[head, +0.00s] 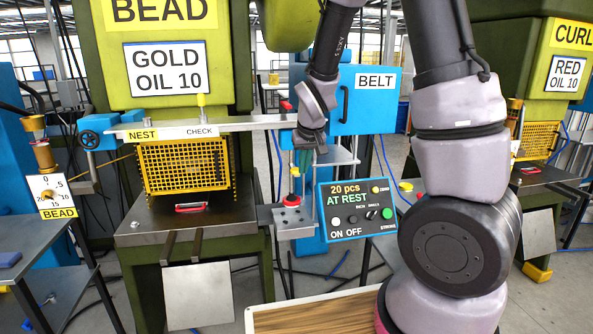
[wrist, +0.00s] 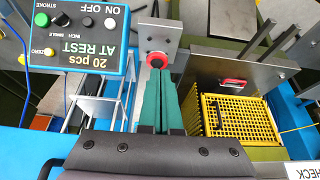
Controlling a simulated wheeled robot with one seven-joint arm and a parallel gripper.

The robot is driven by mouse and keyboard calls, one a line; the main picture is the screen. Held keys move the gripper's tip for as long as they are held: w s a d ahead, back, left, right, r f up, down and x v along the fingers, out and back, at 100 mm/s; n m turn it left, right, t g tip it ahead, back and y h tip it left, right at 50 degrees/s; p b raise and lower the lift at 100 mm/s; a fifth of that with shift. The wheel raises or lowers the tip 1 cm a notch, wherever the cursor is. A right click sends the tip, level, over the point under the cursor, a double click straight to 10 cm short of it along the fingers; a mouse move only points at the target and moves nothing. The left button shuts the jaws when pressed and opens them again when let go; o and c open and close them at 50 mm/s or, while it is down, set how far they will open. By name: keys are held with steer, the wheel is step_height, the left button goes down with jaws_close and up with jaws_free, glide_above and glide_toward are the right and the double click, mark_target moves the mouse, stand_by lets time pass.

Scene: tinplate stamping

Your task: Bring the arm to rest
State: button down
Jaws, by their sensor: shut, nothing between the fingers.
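My arm reaches up and over from the right of the head view, with my gripper (head: 304,164) pointing down beside the bead press. In the wrist view my gripper (wrist: 158,80) has its two teal fingers together with nothing between them. A red push button (head: 292,200) on a grey box lies below the fingers; it also shows in the wrist view just past the fingertips (wrist: 157,60). I cannot tell whether the fingertips touch it. The control panel (head: 355,209) reads "20 pcs AT REST" and shows in the wrist view upside down (wrist: 82,38).
The bead press has a yellow mesh guard (head: 184,166) and a red-handled piece (head: 191,207) on its bed. A wood-topped surface (head: 312,313) is at the front. A blue BELT box (head: 370,100) stands behind.

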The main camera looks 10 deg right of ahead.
steer(key=shift+s+r, duration=0.15)
steer(key=shift+r, duration=0.15)
steer(key=s+d+r+m+t+y, duration=0.1)
steer(key=s+d+r+m, duration=0.1)
steer(key=s+r, duration=0.9)
steer(key=s+d+r+m+t+y, duration=0.1)
steer(key=s+d+r+m, duration=0.1)
steer(key=s+r, duration=0.8)
steer(key=shift+s+d+r, duration=0.35)
steer(key=shift+s+d, duration=0.15)
steer(key=shift+d, duration=0.35)
